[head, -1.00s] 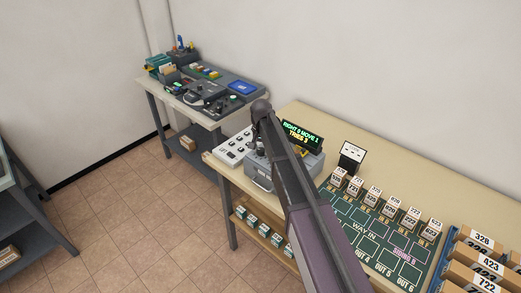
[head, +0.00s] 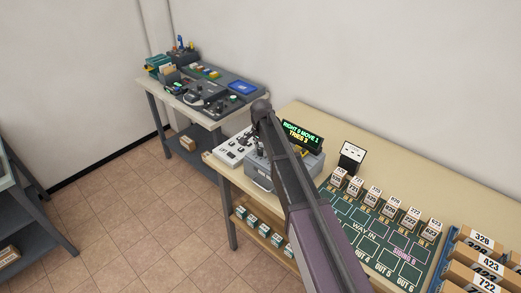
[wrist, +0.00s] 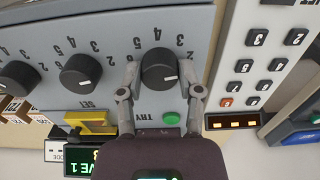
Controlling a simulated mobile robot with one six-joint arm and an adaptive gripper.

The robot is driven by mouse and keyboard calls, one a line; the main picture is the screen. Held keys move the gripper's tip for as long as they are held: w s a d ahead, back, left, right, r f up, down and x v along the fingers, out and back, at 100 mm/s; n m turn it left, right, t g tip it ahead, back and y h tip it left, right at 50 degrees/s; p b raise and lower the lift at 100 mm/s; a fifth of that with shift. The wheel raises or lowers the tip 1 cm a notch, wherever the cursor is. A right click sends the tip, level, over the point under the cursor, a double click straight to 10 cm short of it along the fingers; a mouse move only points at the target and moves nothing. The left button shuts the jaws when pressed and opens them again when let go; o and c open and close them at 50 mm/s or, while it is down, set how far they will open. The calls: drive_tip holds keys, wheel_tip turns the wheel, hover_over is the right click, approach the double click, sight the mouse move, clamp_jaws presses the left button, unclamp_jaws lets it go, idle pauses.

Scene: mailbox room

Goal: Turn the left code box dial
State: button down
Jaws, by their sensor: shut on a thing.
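The grey code box (head: 258,180) stands on the near bench, partly hidden behind my arm in the head view. In the wrist view its grey panel (wrist: 105,20) appears upside down, with black dials in a row. The dial at the right of that picture (wrist: 158,68), on the keypad side, is the left dial. My gripper (wrist: 160,78) has one finger on each side of it and is shut on it. A middle dial (wrist: 80,74) and a further dial (wrist: 18,77) stand free. A green button (wrist: 171,118) lies close to my gripper, beside the TRY label.
A white keypad unit (head: 232,148) stands next to the code box. A lit display (head: 302,133) behind it reads RIGHT 0 MOVE 1, TRIES 3. A yellow part (wrist: 90,122) sits by the SET label. Several numbered blocks stand around a green mat (head: 352,225) to the right.

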drive_tip(key=shift+w, duration=0.15)
drive_tip(key=shift+c, duration=1.3)
unclamp_jaws()
drive_tip(key=shift+n, duration=0.5)
